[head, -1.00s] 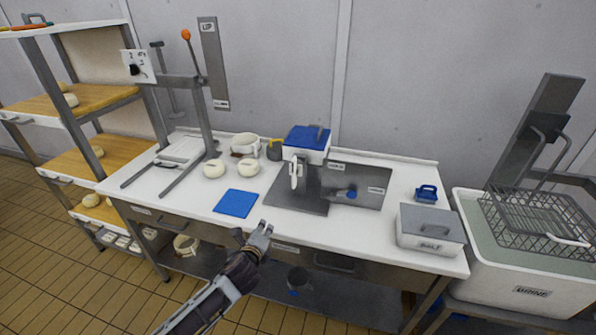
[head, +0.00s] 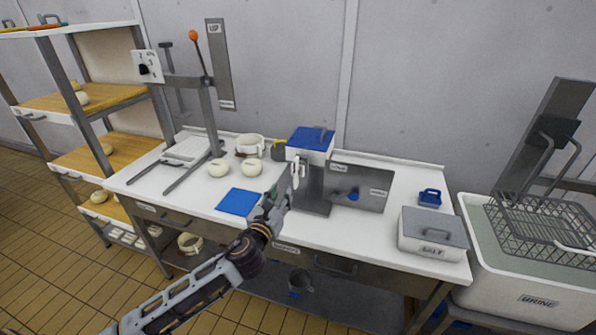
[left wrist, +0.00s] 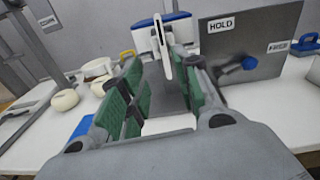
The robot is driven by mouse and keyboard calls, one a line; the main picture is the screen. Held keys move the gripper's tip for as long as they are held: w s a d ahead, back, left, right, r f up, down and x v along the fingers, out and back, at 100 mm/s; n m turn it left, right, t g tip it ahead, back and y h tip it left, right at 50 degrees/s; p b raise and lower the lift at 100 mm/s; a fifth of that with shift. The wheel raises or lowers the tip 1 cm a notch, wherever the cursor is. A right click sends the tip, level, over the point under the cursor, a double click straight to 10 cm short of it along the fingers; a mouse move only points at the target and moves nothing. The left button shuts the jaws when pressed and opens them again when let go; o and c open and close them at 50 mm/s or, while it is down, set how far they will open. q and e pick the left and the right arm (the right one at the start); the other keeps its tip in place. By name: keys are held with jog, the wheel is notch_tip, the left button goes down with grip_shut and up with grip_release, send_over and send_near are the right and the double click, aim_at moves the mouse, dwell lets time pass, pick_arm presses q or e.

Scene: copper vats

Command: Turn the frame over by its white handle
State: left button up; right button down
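The frame (head: 310,152) is a white box with a blue top on a grey stand at the middle of the bench. Its white handle (head: 296,172) hangs upright on the near side; it also shows in the left wrist view (left wrist: 162,46). My left gripper (head: 284,190) is just in front of and below the handle. In the left wrist view its green-padded fingers (left wrist: 160,85) are spread apart. The handle appears in the gap between them, near the tips; I cannot tell whether it touches a pad. My right gripper is not in view.
A blue mat (head: 238,202), round white cheeses (head: 252,168) and a lever press (head: 203,110) are left. A salt box (head: 432,232) and brine tub (head: 520,285) stand right.

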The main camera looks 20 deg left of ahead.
aim_at(294, 172)
pick_arm(q)
jog(key=shift+d+r+m, duration=0.2)
jog(key=shift+r+m, duration=0.25)
jog(key=shift+m, duration=0.05)
jog(key=shift+w, duration=0.2)
jog(key=shift+w+d+p, duration=0.2)
jog(key=shift+w+p, duration=0.25)
jog(key=shift+w, duration=6.3)
grip_shut()
